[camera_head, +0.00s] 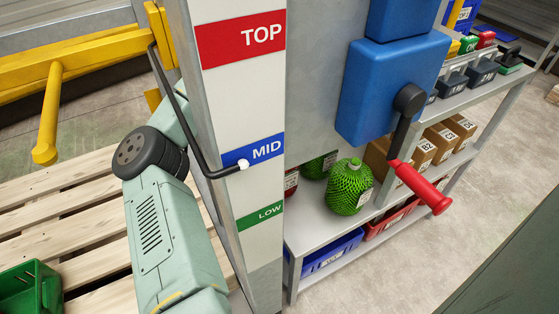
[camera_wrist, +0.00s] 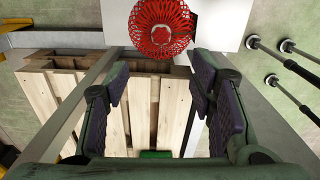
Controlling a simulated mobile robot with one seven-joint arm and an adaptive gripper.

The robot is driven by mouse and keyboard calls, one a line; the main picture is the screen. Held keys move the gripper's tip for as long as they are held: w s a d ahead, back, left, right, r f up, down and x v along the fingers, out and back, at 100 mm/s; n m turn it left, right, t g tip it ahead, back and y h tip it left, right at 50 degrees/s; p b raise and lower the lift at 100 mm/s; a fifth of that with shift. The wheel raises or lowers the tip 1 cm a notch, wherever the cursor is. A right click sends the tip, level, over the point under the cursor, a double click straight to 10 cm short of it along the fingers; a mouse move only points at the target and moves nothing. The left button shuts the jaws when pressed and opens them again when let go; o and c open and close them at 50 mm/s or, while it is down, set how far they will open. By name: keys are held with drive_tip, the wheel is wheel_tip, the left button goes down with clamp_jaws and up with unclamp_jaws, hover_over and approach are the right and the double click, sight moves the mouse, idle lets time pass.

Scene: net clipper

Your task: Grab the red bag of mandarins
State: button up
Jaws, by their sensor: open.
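The red net bag of mandarins (camera_wrist: 160,27) is at the top centre of the wrist view, on a white-grey surface, its upper edge cut off by the frame. My gripper (camera_wrist: 160,84) is open, with a dark-padded finger on each side and nothing between them. The bag lies beyond the fingertips, roughly in line with the gap, and appears apart from them. In the head view my gripper is not visible. I cannot make out the red bag for sure there.
In the head view, a post (camera_head: 240,90) with TOP, MID and LOW labels stands beside a black crank lever (camera_head: 192,135). Green net bags (camera_head: 350,188) sit on a shelf under a blue box (camera_head: 385,88) with a red-handled crank (camera_head: 420,185). A wooden pallet (camera_head: 70,205) lies left.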

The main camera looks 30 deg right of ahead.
drive_tip(key=f, duration=0.5)
drive_tip(key=shift+s+p, duration=0.2)
drive_tip(key=shift+p, duration=0.15)
drive_tip(key=shift+w+d+f+p, duration=0.15)
drive_tip(key=shift+f+p, duration=0.35)
drive_tip(key=shift+f, duration=0.85)
drive_tip(key=shift+s+d+f+p, duration=0.15)
drive_tip(key=shift+f+p, duration=0.35)
drive_tip(key=shift+f, duration=0.85)
drive_tip(key=shift+w, duration=0.1)
clamp_jaws()
